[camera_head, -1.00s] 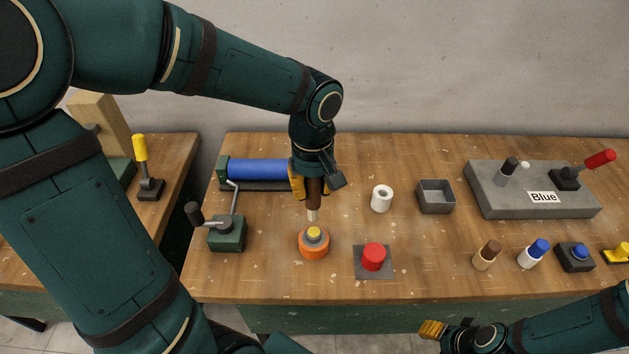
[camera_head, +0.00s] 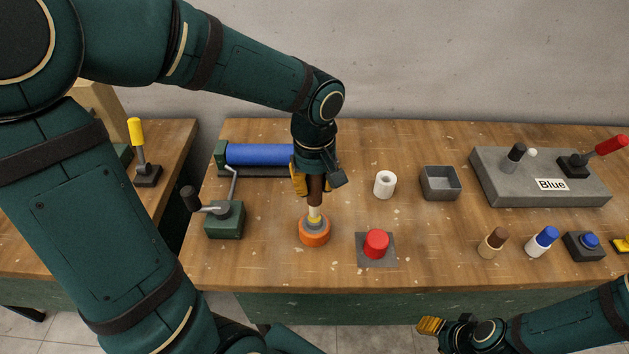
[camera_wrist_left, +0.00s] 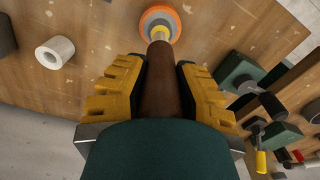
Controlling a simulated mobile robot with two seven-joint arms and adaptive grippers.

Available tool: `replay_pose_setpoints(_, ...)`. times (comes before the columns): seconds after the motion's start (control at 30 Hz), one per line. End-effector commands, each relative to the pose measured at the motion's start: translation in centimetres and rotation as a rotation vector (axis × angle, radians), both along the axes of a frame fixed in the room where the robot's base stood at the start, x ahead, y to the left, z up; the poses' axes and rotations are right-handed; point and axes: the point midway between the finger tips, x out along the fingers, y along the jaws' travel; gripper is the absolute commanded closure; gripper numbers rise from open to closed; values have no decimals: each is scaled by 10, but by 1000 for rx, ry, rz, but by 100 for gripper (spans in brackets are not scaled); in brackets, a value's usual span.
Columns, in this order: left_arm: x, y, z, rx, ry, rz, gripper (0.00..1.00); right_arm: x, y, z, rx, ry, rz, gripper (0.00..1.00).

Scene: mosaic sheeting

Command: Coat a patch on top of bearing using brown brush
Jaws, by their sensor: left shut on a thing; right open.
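The brown brush (camera_head: 315,199) is held upright, pale tip down, in my left gripper (camera_head: 313,186), which is shut on its brown handle. The bearing (camera_head: 314,237) stands on the workbench directly below, orange with a grey ring and a yellow centre on top. The brush tip is at the yellow top; whether it touches or hovers just above, I cannot tell. In the left wrist view the brush handle (camera_wrist_left: 160,90) lies between the yellow fingers, and the bearing (camera_wrist_left: 173,13) shows beyond the tip. My right gripper (camera_head: 430,326) is open and empty in front of the bench.
A red button (camera_head: 376,243) on a grey plate stands right of the bearing. A green crank box (camera_head: 224,222) and blue roller (camera_head: 258,154) are left and behind. A white roll (camera_head: 385,184), grey tray (camera_head: 441,195) and "Blue" lever block (camera_head: 490,188) stand to the right.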

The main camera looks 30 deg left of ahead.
Motion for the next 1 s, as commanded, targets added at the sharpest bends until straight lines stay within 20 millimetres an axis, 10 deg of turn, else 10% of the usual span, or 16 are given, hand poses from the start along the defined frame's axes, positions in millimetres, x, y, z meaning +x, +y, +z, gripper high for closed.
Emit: replay_pose_setpoints(1.0,0,0,-9,0,0,0,100,0,0,-8,0,0,0,53)
